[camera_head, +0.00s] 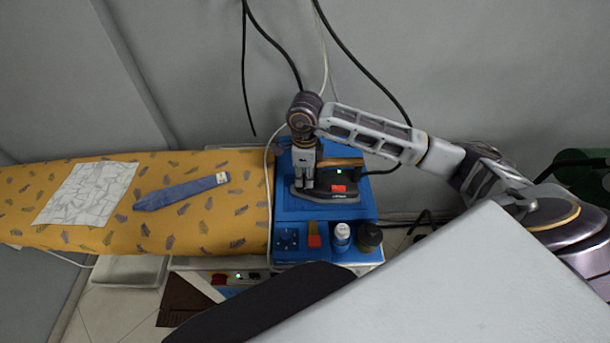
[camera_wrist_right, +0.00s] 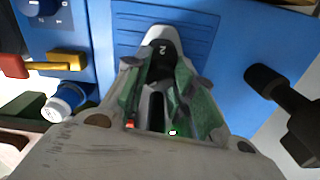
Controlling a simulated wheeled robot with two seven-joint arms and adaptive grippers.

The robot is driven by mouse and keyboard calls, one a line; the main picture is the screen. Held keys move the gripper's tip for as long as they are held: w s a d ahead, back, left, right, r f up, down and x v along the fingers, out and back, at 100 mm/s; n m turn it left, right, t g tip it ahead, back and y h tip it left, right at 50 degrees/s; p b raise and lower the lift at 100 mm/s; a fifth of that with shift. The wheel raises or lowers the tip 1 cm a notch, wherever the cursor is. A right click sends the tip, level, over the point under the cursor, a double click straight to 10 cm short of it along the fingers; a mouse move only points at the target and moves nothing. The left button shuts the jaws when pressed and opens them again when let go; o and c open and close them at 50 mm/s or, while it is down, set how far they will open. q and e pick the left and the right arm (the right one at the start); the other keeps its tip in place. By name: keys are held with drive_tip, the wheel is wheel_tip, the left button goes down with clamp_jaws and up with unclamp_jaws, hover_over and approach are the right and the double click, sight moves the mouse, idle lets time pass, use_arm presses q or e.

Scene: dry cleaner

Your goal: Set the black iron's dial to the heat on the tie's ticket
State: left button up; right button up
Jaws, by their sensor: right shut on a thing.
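The black iron (camera_head: 322,194) sits on the blue station at the right end of the board, with a tan handle and a red label. My right gripper (camera_head: 304,184) reaches down onto the iron's left part. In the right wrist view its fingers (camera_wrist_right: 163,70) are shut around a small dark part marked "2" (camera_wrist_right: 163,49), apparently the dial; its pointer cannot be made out. A blue tie (camera_head: 180,191) lies on the yellow board, with a small pale ticket (camera_head: 221,178) at its right end. The ticket's marking is too small to read. My left gripper is not in view.
The patterned ironing board (camera_head: 245,210) also bears a pale cloth (camera_head: 88,193). On the blue station's (camera_head: 365,215) front are a knob (camera_head: 287,238), a red-orange object (camera_head: 314,237), a white-capped bottle (camera_head: 341,235) and a dark round object (camera_head: 369,238). Cables hang behind.

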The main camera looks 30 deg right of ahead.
drive_tip(key=o, duration=1.1)
drive_tip(key=shift+r, duration=0.15)
drive_tip(key=shift+r, duration=5.85)
